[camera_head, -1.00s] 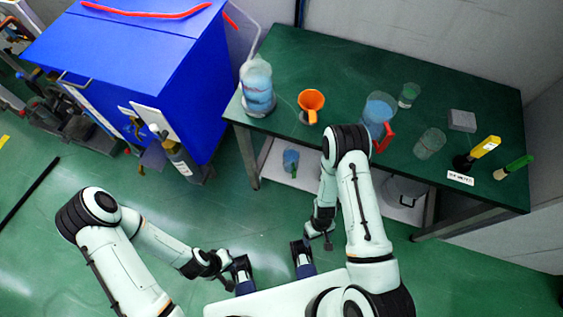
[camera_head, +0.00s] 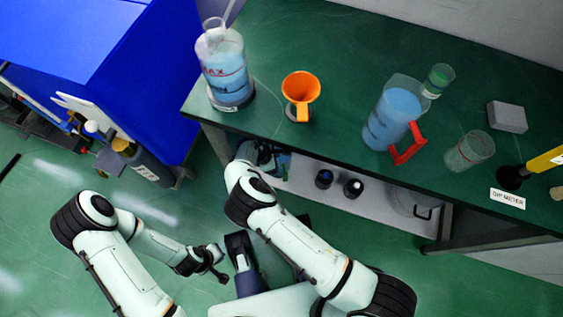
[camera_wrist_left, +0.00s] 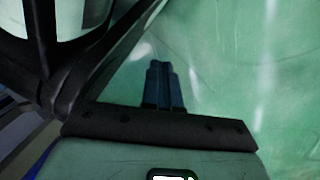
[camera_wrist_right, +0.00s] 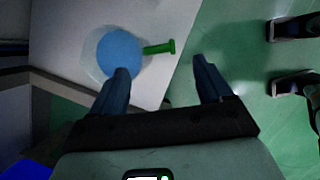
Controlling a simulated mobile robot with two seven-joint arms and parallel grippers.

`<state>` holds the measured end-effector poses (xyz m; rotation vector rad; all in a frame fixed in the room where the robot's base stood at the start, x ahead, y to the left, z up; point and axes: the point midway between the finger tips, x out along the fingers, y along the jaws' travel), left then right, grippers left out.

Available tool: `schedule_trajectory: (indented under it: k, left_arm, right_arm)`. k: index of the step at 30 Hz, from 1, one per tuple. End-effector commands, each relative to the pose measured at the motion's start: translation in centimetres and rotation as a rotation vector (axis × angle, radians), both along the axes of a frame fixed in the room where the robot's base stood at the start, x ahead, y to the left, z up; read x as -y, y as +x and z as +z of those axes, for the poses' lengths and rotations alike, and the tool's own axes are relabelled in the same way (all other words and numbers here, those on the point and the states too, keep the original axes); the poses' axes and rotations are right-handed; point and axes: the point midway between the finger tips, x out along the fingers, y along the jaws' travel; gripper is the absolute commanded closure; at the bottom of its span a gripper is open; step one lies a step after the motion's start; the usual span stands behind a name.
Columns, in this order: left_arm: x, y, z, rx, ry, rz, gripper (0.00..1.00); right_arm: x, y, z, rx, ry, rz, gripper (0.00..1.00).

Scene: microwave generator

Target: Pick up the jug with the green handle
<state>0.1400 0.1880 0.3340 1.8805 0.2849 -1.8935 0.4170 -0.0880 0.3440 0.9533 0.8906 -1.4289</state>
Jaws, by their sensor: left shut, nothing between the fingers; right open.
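The jug with the green handle (camera_wrist_right: 116,55) stands on the pale lower shelf in the right wrist view. It is clear with blue content, and its green handle (camera_wrist_right: 160,47) points right. My right gripper (camera_wrist_right: 161,67) is open and empty. The jug lies ahead of its fingers, mostly toward the left finger, and the handle shows between them. In the head view my right gripper (camera_head: 262,156) is at the front of the lower shelf, below the table top, and mostly hides the jug. My left gripper (camera_wrist_left: 163,66) is shut and empty, low over the floor.
The green table top (camera_head: 330,70) overhangs the shelf. On it stand a large MAX-marked container (camera_head: 228,75), an orange funnel (camera_head: 301,87), a red-handled jug (camera_head: 392,110) and a clear beaker (camera_head: 469,151). Two dark bottles (camera_head: 338,183) stand on the shelf. A blue cabinet (camera_head: 110,50) is at left.

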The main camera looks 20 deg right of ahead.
Motion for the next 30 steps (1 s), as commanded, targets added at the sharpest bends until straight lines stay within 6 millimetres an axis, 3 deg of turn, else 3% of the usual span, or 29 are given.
schedule_trajectory:
  k: [3, 10, 18, 28, 29, 30]
  left_arm:
    - [-0.1, -1.1, -0.8, -0.036, -0.002, 0.004, 1.00]
    - [-0.2, -2.1, -1.3, -0.070, -0.005, 0.006, 1.00]
    - [-0.5, -4.5, -2.6, -0.149, -0.011, 0.014, 1.00]
    - [-0.6, -5.1, -2.7, -0.169, -0.012, 0.017, 1.00]
    - [-0.6, -5.1, -2.7, -0.169, -0.012, 0.017, 1.00]
    - [-0.6, -5.1, -2.7, -0.169, -0.012, 0.017, 1.00]
  right_arm:
    - [0.8, 0.0, -2.0, 0.000, -0.001, 0.000, 0.21]
    - [1.4, -0.1, -3.5, 0.000, 0.000, -0.001, 0.21]
    - [3.0, -0.2, -7.1, 0.000, -0.001, -0.001, 0.21]
    - [3.3, -0.2, -7.8, 0.002, 0.001, -0.001, 0.21]
    - [3.3, -0.2, -7.8, 0.002, 0.001, -0.001, 0.28]
    - [3.3, -0.2, -7.8, 0.002, 0.001, -0.001, 0.41]
